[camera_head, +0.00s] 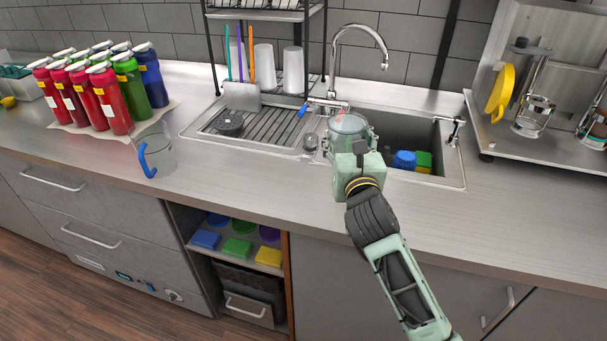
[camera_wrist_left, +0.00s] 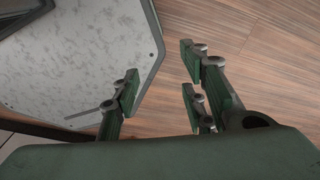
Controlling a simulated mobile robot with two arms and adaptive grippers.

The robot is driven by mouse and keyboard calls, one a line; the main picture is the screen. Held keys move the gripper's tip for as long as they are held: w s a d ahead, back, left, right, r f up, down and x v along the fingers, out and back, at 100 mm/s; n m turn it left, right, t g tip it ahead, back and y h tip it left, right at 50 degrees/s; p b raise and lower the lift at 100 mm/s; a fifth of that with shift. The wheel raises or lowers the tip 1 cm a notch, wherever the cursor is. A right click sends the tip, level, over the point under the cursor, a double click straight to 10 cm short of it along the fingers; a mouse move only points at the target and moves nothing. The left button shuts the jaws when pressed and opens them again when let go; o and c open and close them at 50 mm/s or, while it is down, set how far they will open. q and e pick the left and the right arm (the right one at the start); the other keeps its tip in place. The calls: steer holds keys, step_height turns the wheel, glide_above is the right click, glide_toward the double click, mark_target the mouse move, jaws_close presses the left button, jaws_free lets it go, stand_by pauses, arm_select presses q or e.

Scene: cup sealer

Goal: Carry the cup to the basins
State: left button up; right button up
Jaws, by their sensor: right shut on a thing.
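A clear cup (camera_head: 350,124) is in the grip of my right gripper (camera_head: 349,138), above the divider between the sink's two parts. The gripper's fingers are partly hidden by its own body. The left part of the sink (camera_head: 192,132) has a ribbed drainer, and the right basin (camera_head: 398,128) holds a blue and a green-yellow item. My left gripper (camera_wrist_left: 160,92) shows only in the left wrist view, open and empty, with wooden floor beyond it.
A clear pitcher with a blue handle (camera_head: 144,160) stands on the counter at left, near several red, green and blue bottles (camera_head: 112,92). The faucet (camera_head: 358,30) arches behind the cup. A metal rack (camera_head: 262,12) stands behind the drainer.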

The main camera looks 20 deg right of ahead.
steer(key=w+a+f, duration=0.1)
steer(key=a+f, duration=0.1)
steer(key=w+a+f, duration=0.2)
steer(key=a+f, duration=0.1)
steer(key=w+a+f+b, duration=0.1)
steer(key=w+a+f, duration=0.1)
steer(key=f, duration=0.1)
steer(key=shift+a+f, duration=0.15)
steer(key=shift+a, duration=0.1)
steer(key=shift+f, duration=0.3)
arm_select(q)
steer(key=shift+w+f, duration=0.45)
steer(key=shift+w, duration=0.15)
arm_select(e)
steer(key=shift+f, duration=0.1)
steer(key=shift+f, duration=0.2)
steer(key=o, duration=1.6)
arm_select(q)
steer(key=shift+f, duration=0.1)
